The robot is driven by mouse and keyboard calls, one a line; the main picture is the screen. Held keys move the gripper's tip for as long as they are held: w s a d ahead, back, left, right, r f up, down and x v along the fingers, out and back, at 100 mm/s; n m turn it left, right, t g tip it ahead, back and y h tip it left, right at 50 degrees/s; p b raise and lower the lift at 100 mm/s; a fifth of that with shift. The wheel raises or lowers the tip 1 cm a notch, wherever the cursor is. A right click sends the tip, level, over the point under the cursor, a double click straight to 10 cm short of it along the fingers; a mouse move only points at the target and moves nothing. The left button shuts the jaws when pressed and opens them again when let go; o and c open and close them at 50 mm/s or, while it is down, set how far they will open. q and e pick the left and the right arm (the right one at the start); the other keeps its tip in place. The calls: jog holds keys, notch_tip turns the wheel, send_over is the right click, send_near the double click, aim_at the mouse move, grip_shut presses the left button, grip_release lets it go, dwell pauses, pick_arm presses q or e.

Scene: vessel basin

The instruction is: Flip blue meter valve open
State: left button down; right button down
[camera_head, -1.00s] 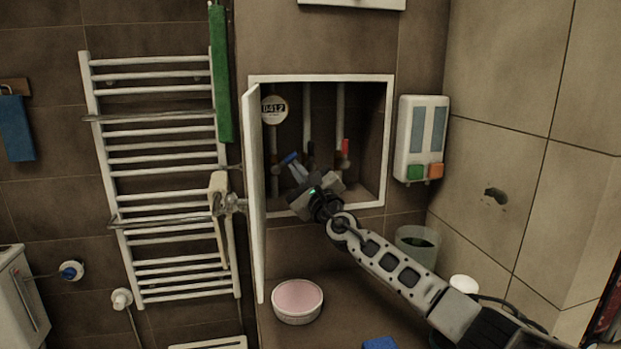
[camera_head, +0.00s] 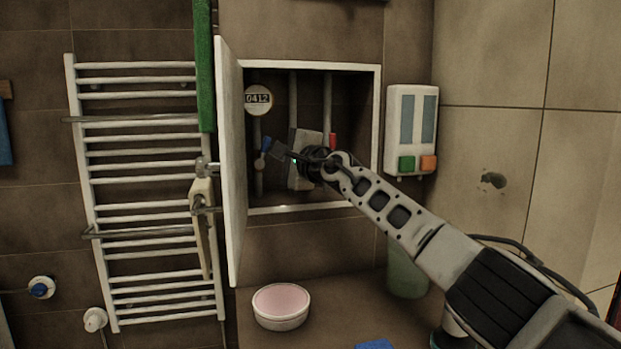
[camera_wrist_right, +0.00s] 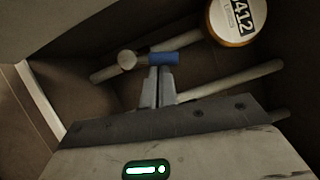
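The blue valve handle (camera_head: 266,144) is on the left pipe inside the open wall cabinet, below the round meter marked 0412 (camera_head: 258,100). In the right wrist view the blue handle (camera_wrist_right: 164,58) lies crosswise just beyond my fingertips, beside its pale valve body (camera_wrist_right: 127,61). My right gripper (camera_head: 276,150) reaches into the cabinet from the right, close to the handle. In the wrist view its fingers (camera_wrist_right: 158,76) are together with nothing seen between them. I cannot tell whether the tips touch the handle. My left gripper is not in view.
The cabinet door (camera_head: 233,165) stands open on the left, close to the gripper. A red handle (camera_head: 332,140) is on the right pipe, partly behind my arm. A dispenser (camera_head: 411,130) hangs at the right. A pink-lined bowl (camera_head: 281,306) stands below.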

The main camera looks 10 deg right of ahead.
pick_arm(q)
jog(key=p, duration=0.1)
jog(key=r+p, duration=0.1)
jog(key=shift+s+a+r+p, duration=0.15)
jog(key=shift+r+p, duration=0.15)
jog(key=shift+p, duration=0.1)
pick_arm(e)
jog(key=shift+s+a+r+n+g, duration=0.1)
jog(key=shift+a+r+n+g, duration=0.2)
jog(key=shift+n, duration=0.25)
jog(key=shift+s+a+r+n+g, duration=0.1)
jog(key=shift+a+r+n, duration=0.05)
jog(key=shift+r+n, duration=0.35)
jog(key=shift+f+h, duration=0.15)
jog(key=shift+h, duration=0.15)
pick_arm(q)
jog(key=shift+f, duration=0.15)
pick_arm(e)
jog(key=shift+n, duration=0.25)
jog(key=shift+f, duration=0.1)
